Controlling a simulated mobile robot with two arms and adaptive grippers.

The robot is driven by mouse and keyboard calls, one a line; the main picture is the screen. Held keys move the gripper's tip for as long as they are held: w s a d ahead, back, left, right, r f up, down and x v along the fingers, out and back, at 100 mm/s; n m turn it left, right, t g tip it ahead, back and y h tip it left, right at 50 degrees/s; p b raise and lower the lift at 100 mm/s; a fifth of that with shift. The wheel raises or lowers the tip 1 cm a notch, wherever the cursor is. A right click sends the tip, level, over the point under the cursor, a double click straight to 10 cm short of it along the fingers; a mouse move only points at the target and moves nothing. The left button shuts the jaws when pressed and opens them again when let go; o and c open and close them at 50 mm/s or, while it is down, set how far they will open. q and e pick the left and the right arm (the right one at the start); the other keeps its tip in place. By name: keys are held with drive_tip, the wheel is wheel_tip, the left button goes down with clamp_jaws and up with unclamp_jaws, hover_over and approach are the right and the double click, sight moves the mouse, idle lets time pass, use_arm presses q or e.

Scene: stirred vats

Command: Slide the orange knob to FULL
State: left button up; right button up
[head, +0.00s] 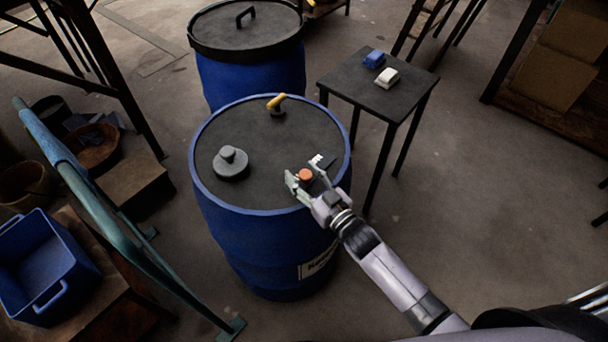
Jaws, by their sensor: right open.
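The orange knob (305,175) sits on the dark top of the near blue vat (265,240), close to its right front rim. My right gripper (306,180) is open, with one finger on the left of the knob and the other on its right. I cannot tell whether either finger touches the knob. The slide track and any FULL mark cannot be made out; a small white plate (322,161) shows just behind the right finger. My left gripper is not in view.
A second lidded vat (247,75) stands behind. A small black table (345,76) with blue and white items is at right. A rail (110,220) runs along the left.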

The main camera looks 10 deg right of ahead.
drive_tip(key=v, duration=1.2)
drive_tip(key=shift+f, duration=0.1)
drive_tip(key=s+d+f+m+g+h, duration=0.1)
drive_tip(key=s+d+f+g+h, duration=0.15)
drive_tip(key=f, duration=0.65)
drive_tip(key=s+d+f+g+h, duration=0.1)
drive_tip(key=s+d+f+g, duration=0.15)
drive_tip(key=f, duration=0.55)
drive_tip(key=s+d+f+m+g+h, duration=0.1)
drive_tip(key=s+f, duration=0.2)
drive_tip(key=f, duration=0.6)
drive_tip(key=s+f+g, duration=0.3)
drive_tip(key=s+f, duration=0.3)
drive_tip(key=s, duration=0.3)
drive_tip(key=s+d+f+g+h, duration=0.1)
drive_tip(key=s+f+g, duration=0.2)
drive_tip(key=s+f, duration=0.3)
drive_tip(key=s+d+f+g+h, duration=0.1)
drive_tip(key=s+f+g, duration=0.2)
drive_tip(key=s, duration=0.9)
wheel_tip(320, 180, down, 3)
drive_tip(key=shift+s+f+g, duration=0.1)
drive_tip(key=shift+s+g, duration=0.2)
drive_tip(key=shift+h, duration=0.25)
